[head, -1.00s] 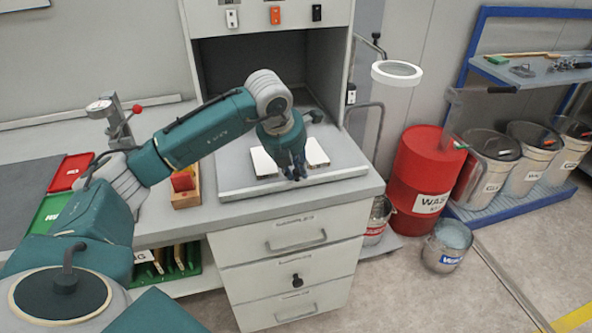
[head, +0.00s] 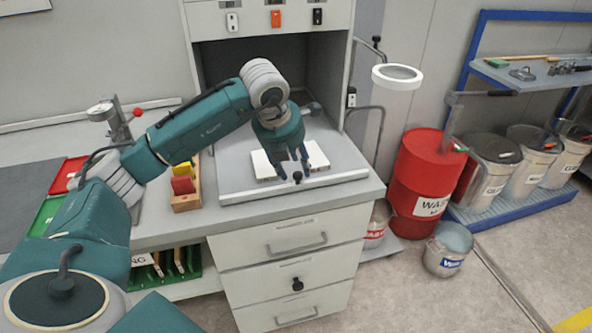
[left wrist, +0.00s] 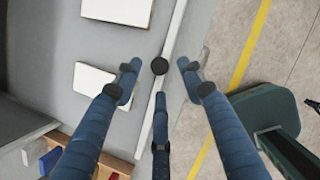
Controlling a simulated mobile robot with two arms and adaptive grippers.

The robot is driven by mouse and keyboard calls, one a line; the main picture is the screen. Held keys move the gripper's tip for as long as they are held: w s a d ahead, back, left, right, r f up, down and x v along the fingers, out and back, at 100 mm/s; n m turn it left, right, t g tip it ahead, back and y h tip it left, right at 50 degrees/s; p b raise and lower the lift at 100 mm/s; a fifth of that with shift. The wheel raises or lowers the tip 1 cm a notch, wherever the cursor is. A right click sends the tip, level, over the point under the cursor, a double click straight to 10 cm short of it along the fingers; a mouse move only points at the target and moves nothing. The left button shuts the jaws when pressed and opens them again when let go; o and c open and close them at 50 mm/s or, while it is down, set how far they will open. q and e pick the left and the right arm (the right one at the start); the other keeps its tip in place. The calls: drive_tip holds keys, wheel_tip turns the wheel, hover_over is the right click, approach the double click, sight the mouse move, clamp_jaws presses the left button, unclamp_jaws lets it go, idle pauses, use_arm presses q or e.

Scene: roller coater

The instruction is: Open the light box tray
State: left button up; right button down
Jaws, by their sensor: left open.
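The light box tray (head: 235,191) is a pale grey slab at the bottom of the light box opening, with a raised front lip. It appears pushed in. A small black knob (head: 297,177) sits at its front edge; it also shows in the left wrist view (left wrist: 160,66). My left gripper (head: 290,168) is over the tray's front part, pointing down with its fingers spread. In the left wrist view my left gripper (left wrist: 160,76) has its blue fingers around the knob with gaps on the sides, empty. My right gripper is not in view.
Two white panels (head: 264,164) lie on the tray. A wooden block holder (head: 186,200) stands left of it. Drawers (head: 290,238) are below the worktop. A red waste drum (head: 425,180) and a bucket (head: 447,250) stand on the right. The floor in front is clear.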

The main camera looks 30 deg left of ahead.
use_arm(q)
drive_tip(key=v, duration=0.9)
